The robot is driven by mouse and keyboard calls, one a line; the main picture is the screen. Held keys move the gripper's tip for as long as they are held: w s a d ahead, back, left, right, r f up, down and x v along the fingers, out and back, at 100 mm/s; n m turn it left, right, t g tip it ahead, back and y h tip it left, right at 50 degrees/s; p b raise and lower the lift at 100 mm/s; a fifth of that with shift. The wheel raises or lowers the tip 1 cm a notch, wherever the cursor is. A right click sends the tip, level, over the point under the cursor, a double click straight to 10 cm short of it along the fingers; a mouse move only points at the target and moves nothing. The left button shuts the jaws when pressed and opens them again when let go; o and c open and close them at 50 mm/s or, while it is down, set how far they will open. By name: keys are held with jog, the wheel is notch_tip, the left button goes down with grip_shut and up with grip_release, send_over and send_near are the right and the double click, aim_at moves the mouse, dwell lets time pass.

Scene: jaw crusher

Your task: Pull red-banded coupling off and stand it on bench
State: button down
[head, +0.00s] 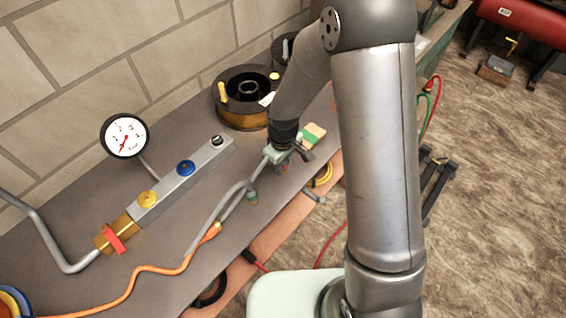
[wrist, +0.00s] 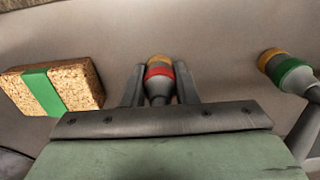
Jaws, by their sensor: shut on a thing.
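My gripper (wrist: 159,90) is shut on the red-banded coupling (wrist: 158,73), which shows between the two fingers in the wrist view. The coupling has a brass-coloured end, a red band and a grey body. In the head view my gripper (head: 283,152) is low over the bench (head: 170,255), and I cannot make out the red band there. I cannot tell whether the coupling touches the bench or is still joined to a line. A green-banded coupling (wrist: 290,70) is to the right in the wrist view, apart from my fingers; it also shows in the head view (head: 251,196).
A cork-like block with a green strap (wrist: 45,88) lies left of my gripper in the wrist view. A manifold with coloured knobs (head: 180,180) and a gauge (head: 124,135) stand at the wall. A round spool (head: 245,112) is behind. An orange hose (head: 150,268) crosses the bench.

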jog(key=c, duration=1.1)
grip_release()
jog(key=shift+o, duration=0.2)
notch_tip(320, 180, up, 18)
jog(key=shift+f+b, duration=0.25)
jog(key=shift+b, duration=0.1)
jog(key=s+d+r+m, duration=0.1)
jog(key=s+d+m, duration=0.3)
jog(key=s, duration=0.5)
jog(key=s+d+r+m, duration=0.1)
jog(key=s+d+m, duration=0.4)
jog(key=s+d, duration=0.3)
jog(key=shift+s+d+r, duration=0.2)
jog(key=shift+s+r, duration=0.05)
jog(key=shift+s, duration=0.7)
